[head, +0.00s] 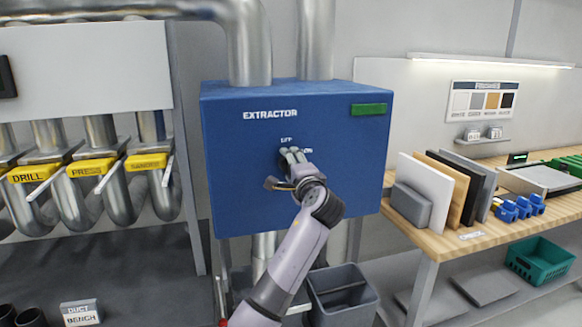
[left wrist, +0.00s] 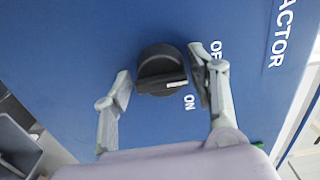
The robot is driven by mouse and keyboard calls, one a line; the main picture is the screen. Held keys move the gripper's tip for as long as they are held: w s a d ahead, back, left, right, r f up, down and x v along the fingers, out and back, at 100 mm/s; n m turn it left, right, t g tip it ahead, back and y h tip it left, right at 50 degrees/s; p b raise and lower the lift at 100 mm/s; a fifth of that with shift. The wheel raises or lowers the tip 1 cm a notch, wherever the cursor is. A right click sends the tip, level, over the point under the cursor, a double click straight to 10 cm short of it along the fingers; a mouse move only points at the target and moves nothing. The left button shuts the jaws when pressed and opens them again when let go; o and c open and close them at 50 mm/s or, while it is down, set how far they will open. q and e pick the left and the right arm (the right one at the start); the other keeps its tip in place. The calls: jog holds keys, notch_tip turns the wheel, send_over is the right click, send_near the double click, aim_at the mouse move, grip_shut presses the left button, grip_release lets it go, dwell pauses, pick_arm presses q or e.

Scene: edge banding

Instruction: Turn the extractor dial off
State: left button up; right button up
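The blue extractor box (head: 240,170) hangs on the wall, with OFF and ON labels at its middle. Its black round dial (left wrist: 160,68) shows in the left wrist view. The white mark on the dial's ridge sits at the end near the labels, closer to ON than to OFF. My left gripper (head: 291,156) is in front of the dial and hides it in the head view. In the left wrist view the gripper (left wrist: 160,82) is open, with one finger on each side of the dial. The right finger is very close to the dial; contact is unclear. My right gripper is not in view.
Metal ducts (head: 250,45) rise above the box. Yellow-tagged duct gates (head: 90,168) are at the left. A wooden bench (head: 450,245) with upright panels stands at the right. A grey bin (head: 340,290) sits below the box.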

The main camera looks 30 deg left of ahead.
pick_arm(q)
jog(key=shift+o, duration=0.5)
jog(key=shift+r, duration=0.1)
jog(key=v, duration=1.2)
jog(key=shift+w, duration=0.1)
